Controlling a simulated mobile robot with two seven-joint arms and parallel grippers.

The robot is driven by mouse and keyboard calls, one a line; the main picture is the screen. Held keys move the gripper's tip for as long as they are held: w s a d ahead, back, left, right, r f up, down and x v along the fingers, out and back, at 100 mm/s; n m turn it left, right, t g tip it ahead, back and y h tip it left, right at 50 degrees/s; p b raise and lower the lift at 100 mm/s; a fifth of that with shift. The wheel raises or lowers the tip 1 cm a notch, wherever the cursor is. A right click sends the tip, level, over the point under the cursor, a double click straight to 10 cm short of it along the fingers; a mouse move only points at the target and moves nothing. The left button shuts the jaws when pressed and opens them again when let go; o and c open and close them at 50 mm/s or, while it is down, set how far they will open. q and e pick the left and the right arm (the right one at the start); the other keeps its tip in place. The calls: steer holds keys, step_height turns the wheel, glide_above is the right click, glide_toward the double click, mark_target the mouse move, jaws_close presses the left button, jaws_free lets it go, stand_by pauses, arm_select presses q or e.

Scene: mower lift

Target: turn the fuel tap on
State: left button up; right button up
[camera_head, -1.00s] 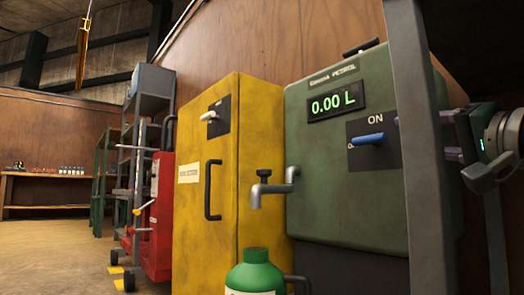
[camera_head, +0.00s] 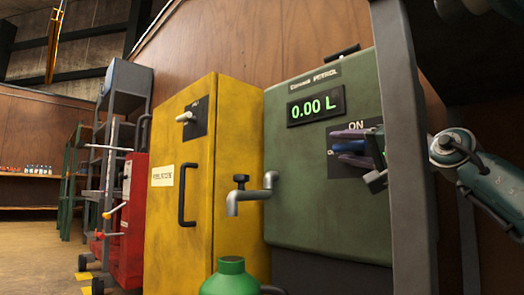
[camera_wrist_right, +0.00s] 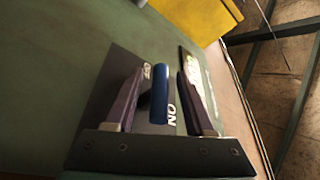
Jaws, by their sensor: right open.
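The green petrol dispenser (camera_head: 300,200) stands at the right with a display reading 0.00 L. On its front is a dark plate with the word ON at the top and a blue lever (camera_head: 350,147), which lies about level, pointing left. My right gripper (camera_head: 338,148) is at this lever, partly covering it. In the right wrist view, the blue lever (camera_wrist_right: 159,95) stands between the two open fingers of my right gripper (camera_wrist_right: 160,82). A gap shows on both sides of the lever. My left gripper is not in view.
A grey post (camera_head: 405,150) stands in front of the dispenser's right side, with my right arm passing behind it. A metal spout (camera_head: 252,194) with a black knob sticks out left of the dispenser, above a green bottle (camera_head: 231,275). A yellow cabinet (camera_head: 225,180) stands left.

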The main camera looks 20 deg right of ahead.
steer(key=shift+w+r, duration=0.1)
steer(key=shift+w, duration=0.1)
steer(key=shift+r, duration=0.1)
jaws_close()
steer(key=shift+s, duration=0.1)
